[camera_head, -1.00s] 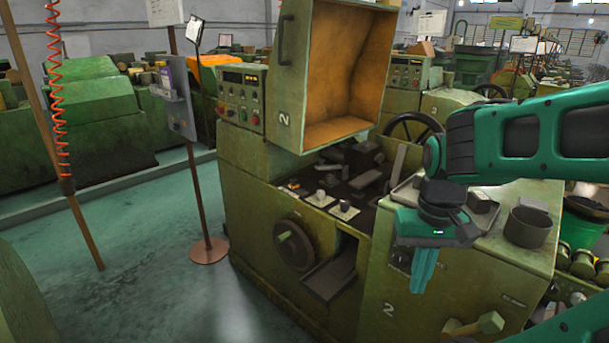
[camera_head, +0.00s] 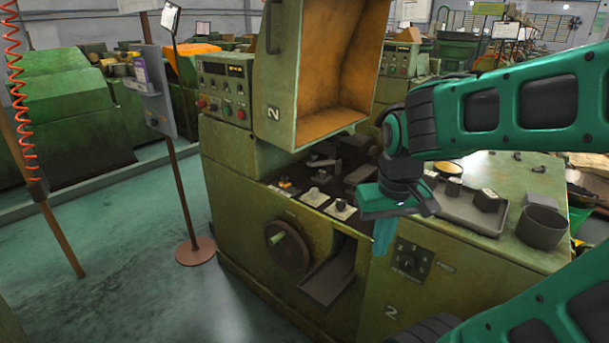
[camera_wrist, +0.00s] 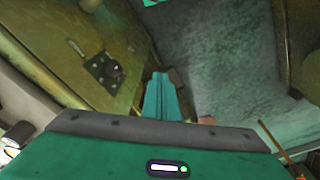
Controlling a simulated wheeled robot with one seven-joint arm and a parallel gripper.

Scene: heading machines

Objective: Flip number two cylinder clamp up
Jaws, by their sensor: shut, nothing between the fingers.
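The green machine marked 2 (camera_head: 235,205) stands in the middle of the head view, its orange-lined hood (camera_head: 340,70) raised. In its dark bed are two small light plates with knobs, one on the left (camera_head: 313,197) and one on the right (camera_head: 342,210), and a lever-like metal part (camera_head: 322,162) behind them. I cannot tell which part is the cylinder clamp. My gripper (camera_head: 382,240) points down in front of the bed's right end, shut and empty, apart from these parts. Its teal fingers also show in the wrist view (camera_wrist: 158,98).
A rotary switch panel (camera_head: 411,260) is on the machine's front, right of my gripper; it also shows in the wrist view (camera_wrist: 103,68). A tray with blocks (camera_head: 465,212) and a dark pot (camera_head: 541,227) stand on the right top. A handwheel (camera_head: 288,246) and chute (camera_head: 328,278) project in front.

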